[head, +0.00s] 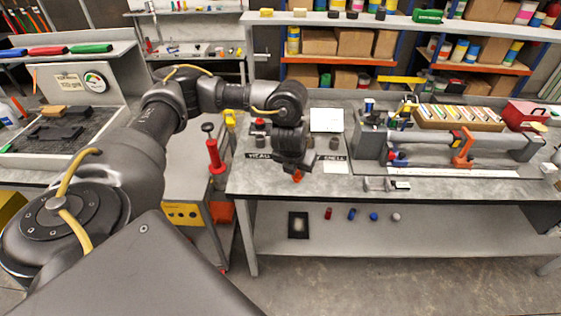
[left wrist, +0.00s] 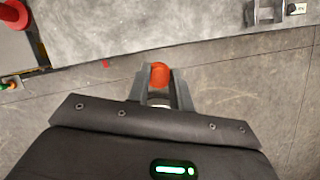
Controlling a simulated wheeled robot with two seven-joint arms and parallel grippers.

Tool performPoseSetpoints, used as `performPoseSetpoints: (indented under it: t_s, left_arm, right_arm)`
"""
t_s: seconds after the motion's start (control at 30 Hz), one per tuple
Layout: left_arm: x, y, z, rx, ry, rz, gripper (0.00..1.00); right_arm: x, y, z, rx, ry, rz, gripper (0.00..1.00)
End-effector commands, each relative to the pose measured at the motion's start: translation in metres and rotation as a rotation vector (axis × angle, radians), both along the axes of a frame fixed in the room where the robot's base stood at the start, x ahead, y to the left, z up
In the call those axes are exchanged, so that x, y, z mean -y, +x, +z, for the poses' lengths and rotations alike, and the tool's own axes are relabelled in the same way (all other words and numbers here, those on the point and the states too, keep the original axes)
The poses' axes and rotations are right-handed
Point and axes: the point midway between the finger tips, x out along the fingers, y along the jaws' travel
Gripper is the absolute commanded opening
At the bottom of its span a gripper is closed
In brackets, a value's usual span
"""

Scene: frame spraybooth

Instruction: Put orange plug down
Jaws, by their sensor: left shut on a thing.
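The orange plug (left wrist: 160,75) is between the fingertips of my left gripper (left wrist: 160,90) in the left wrist view. It also shows as a small orange piece (head: 297,175) below the gripper in the head view. My left gripper (head: 295,168) is shut on the plug, by the front edge of the grey workbench (head: 260,182). In the wrist view the plug lies over the floor side of the bench edge. How high it is above the bench top is hard to tell. My right gripper is not in view.
A red post (head: 214,156) stands left. A lower shelf (head: 340,230) holds small caps. The bench's front right is mostly clear.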

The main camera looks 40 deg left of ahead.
Motion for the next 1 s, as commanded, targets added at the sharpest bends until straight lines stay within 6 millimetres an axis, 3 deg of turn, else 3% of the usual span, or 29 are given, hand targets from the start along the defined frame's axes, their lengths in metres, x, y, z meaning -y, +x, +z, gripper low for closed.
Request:
performPoseSetpoints:
  t_s: [0.23, 0.6, 0.8, 1.0]
  left_arm:
    - [-0.009, 0.005, -0.007, -0.002, -0.001, -0.004, 0.0]
    - [-0.085, 0.044, -0.05, -0.006, -0.003, 0.005, 0.0]
    - [-0.107, 0.058, -0.085, -0.003, -0.002, -0.002, 0.0]
    - [-0.118, 0.065, -0.096, -0.001, -0.001, -0.007, 0.0]
  right_arm:
    - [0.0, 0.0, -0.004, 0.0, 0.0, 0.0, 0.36]
    - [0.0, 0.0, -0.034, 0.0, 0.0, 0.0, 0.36]
    - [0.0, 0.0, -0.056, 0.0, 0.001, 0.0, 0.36]
    - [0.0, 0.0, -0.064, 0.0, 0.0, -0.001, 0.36]
